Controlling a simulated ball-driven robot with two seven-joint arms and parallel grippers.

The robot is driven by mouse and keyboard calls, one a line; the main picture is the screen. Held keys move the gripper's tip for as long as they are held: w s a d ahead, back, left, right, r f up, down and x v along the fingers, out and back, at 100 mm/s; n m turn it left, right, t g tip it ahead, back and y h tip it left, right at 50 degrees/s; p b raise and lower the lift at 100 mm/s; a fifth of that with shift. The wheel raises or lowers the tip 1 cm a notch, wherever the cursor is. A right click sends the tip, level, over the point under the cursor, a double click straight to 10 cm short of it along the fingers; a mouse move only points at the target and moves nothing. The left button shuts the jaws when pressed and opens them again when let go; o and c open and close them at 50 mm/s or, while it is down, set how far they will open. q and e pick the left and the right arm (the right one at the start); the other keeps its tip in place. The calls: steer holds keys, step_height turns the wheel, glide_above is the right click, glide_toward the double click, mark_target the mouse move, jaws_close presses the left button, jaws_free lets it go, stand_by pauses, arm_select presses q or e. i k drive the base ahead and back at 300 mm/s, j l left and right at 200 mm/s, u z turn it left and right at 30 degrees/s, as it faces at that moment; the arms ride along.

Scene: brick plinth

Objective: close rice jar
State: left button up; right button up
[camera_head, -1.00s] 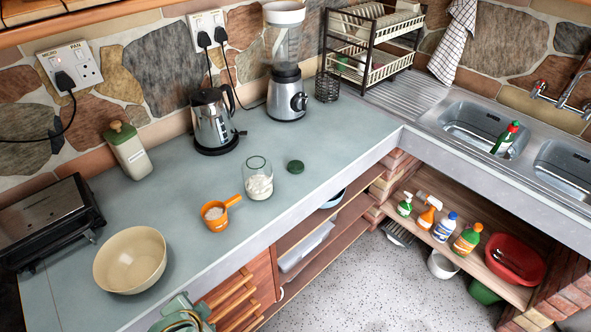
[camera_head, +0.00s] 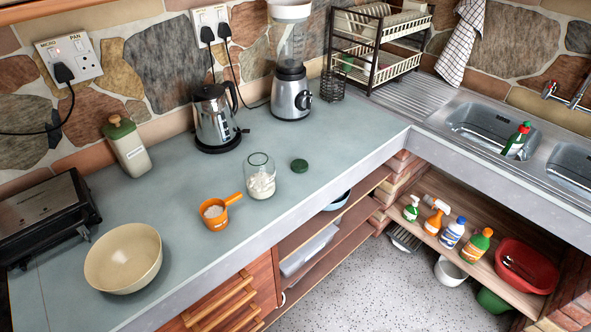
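A clear glass jar (camera_head: 261,178) stands upright and open on the counter, with white rice in its lower part. A small round dark green lid (camera_head: 299,166) lies on the counter just right of the jar, apart from it. An orange measuring cup (camera_head: 216,212) holding white grains sits left of the jar, its handle pointing toward it. Neither of my grippers shows in the head view.
A cream bowl (camera_head: 124,258) stands at the front left, near a black toaster (camera_head: 43,217). A green-lidded canister (camera_head: 127,146), a kettle (camera_head: 216,119) and a blender (camera_head: 291,92) line the wall. The grey counter (camera_head: 345,122) is clear right of the lid.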

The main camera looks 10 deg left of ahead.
mark_target(259, 169)
steer(key=i+u, duration=0.1)
steer(key=u, duration=0.6)
steer(key=i+l+u, duration=0.15)
steer(key=l+u, duration=0.15)
steer(key=i+l+u, duration=0.15)
steer(key=l+u, duration=0.2)
steer(key=l, duration=0.15)
steer(key=l+u, duration=0.3)
steer(key=i+l, duration=0.1)
steer(key=l, duration=0.6)
steer(key=i+l+u, duration=0.1)
steer(key=l, duration=0.6)
steer(key=i+l, duration=0.15)
steer(key=l, duration=0.55)
steer(key=u, duration=0.05)
